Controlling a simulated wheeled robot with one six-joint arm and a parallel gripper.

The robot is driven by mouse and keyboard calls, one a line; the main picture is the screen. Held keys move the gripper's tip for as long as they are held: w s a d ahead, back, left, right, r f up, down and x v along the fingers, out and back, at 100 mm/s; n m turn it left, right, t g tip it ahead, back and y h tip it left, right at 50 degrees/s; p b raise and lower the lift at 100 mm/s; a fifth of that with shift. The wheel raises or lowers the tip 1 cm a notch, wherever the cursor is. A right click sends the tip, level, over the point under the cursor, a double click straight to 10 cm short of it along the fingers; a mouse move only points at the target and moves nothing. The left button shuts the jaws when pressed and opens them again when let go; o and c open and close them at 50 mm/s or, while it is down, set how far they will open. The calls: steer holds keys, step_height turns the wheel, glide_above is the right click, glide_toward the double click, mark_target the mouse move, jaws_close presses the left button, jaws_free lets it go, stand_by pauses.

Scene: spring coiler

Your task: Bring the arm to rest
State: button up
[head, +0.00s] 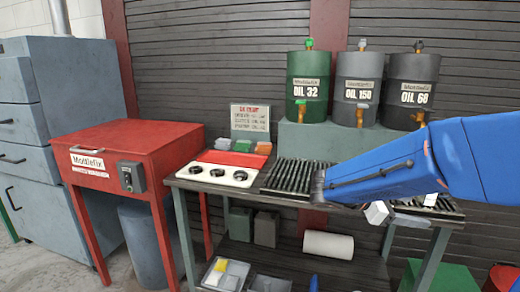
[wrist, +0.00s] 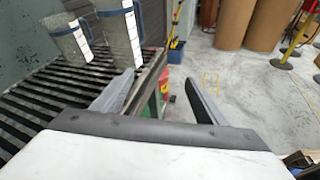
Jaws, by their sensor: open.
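My gripper (wrist: 160,95) is open in the wrist view, with its two grey fingers spread wide and nothing between them. It is beside the edge of a dark slatted rack (wrist: 40,98), with floor visible beyond the fingers. In the head view my blue arm (head: 400,165) reaches in from the right over the workbench (head: 222,196) and hides part of its right end. I cannot make out the fingers there.
Two metal jugs (wrist: 70,42) with blue bands stand on the rack, left of my fingers. Three oil drums (head: 307,92) stand on a raised green-grey block (head: 290,137) behind the bench. A red parts washer (head: 135,148) stands at left. Open floor (wrist: 245,90) lies right of the rack.

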steer(key=s+a+f+m+y, duration=0.2)
steer(key=s+f+m+y, duration=0.25)
steer(key=s, duration=0.45)
steer(key=s+a+f+m+y, duration=0.35)
steer(key=s+m+y, duration=0.25)
steer(key=s, duration=0.3)
steer(key=s+a+m+t+y, duration=0.2)
steer(key=a+m+t+y, duration=0.2)
steer(key=a+m, duration=0.1)
steer(key=shift+s+a+f+m, duration=0.25)
steer(key=shift+a+f+m, duration=0.1)
steer(key=shift+a, duration=0.3)
